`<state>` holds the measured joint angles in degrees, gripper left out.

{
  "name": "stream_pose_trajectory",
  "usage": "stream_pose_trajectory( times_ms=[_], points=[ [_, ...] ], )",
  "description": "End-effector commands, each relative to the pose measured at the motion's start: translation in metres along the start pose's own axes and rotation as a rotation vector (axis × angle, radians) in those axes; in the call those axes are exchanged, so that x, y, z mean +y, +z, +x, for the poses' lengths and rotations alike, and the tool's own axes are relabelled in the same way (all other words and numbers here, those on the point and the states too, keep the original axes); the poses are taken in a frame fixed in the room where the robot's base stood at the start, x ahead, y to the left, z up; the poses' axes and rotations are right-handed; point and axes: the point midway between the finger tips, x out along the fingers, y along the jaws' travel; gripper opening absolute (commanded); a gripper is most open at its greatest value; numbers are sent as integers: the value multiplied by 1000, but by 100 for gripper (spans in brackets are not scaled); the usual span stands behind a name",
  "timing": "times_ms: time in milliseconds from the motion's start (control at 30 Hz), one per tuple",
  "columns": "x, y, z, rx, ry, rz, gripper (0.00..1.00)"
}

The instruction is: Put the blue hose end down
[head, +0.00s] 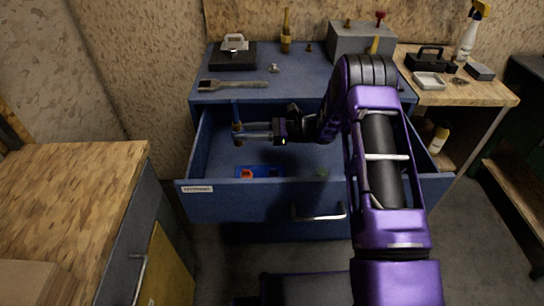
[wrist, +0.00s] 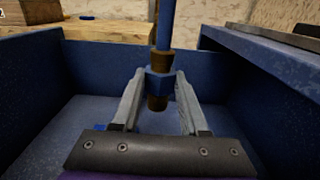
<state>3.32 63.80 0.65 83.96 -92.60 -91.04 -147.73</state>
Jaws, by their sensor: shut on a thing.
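The blue hose end (head: 237,124) is a slim upright piece with a blue stem and brown collars. It also shows in the wrist view (wrist: 160,82), between the fingertips. My gripper (head: 240,133) is shut on it, and in the wrist view the two fingers (wrist: 157,95) stand on either side of its blue middle. The gripper holds it inside the open blue drawer (head: 260,205), above the drawer floor, toward the left side.
A blue and orange item (head: 258,172) lies on the drawer floor near the front wall. A wooden bench (head: 70,200) stands at left. Much of the visible drawer floor is clear.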

Motion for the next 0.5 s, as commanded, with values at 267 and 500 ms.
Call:
stream_pose_trajectory(
  times_ms=[267, 500],
  points=[
    [0, -34, 0, -1, 0, -1, 0],
    [0, -65, 0, -1, 1, 0, 0]
  ],
)
